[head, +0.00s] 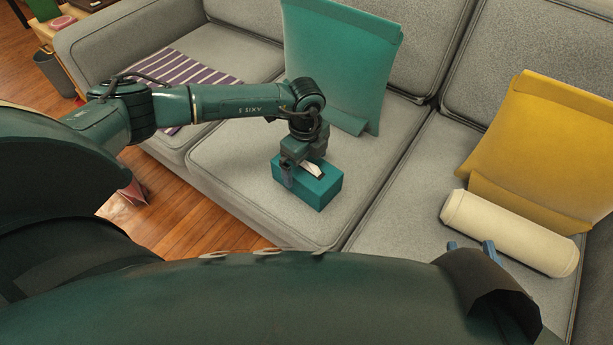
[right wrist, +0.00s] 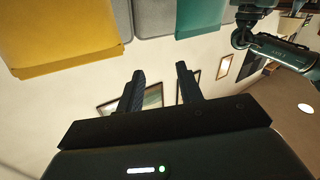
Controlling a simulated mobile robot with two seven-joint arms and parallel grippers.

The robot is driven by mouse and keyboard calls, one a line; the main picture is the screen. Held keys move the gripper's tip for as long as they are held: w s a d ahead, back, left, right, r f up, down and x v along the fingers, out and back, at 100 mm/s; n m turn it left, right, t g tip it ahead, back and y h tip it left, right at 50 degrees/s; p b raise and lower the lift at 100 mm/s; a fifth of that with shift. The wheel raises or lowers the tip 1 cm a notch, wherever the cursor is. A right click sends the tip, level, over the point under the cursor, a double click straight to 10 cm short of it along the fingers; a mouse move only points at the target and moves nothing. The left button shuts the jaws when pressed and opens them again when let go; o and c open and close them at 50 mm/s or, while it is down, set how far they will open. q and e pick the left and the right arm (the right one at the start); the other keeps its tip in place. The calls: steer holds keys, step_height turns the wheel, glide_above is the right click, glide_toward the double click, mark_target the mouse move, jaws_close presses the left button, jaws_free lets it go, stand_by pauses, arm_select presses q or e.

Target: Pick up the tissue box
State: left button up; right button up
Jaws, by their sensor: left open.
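The teal tissue box (head: 322,193), with a white tissue at its top, sits on the grey sofa's middle seat. My left gripper (head: 300,174) is right over the box from above, with one finger down at its left side. Its jaws are open; the other finger is hidden, and I cannot tell if they touch the box. My right gripper (head: 471,249) shows only as blue-grey fingertips near the front of the sofa. In the right wrist view its fingers (right wrist: 160,84) are apart with nothing between them.
A teal cushion (head: 342,65) leans behind the box. A yellow cushion (head: 545,150) and a cream bolster (head: 508,232) lie at the right. A striped cloth (head: 180,75) is on the left seat. Wooden floor (head: 190,200) shows in front. The seat around the box is clear.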

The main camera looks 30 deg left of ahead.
mark_target(306, 166)
arm_select(q)
steer(key=f+b, duration=0.1)
steer(key=f, duration=0.3)
steer(key=shift+w+f+b, duration=0.1)
steer(key=shift+w+b, duration=0.1)
steer(key=shift+b, duration=0.2)
steer(key=shift+f, duration=0.3)
arm_select(e)
steer(key=shift+s+a+n+t+y, duration=0.25)
steer(key=shift+a+n+t+y, duration=0.3)
steer(key=shift+y, duration=0.25)
steer(key=shift+d, duration=0.1)
arm_select(q)
steer(key=c, duration=0.9)
steer(key=shift+r, duration=0.1)
steer(key=shift+c, duration=0.2)
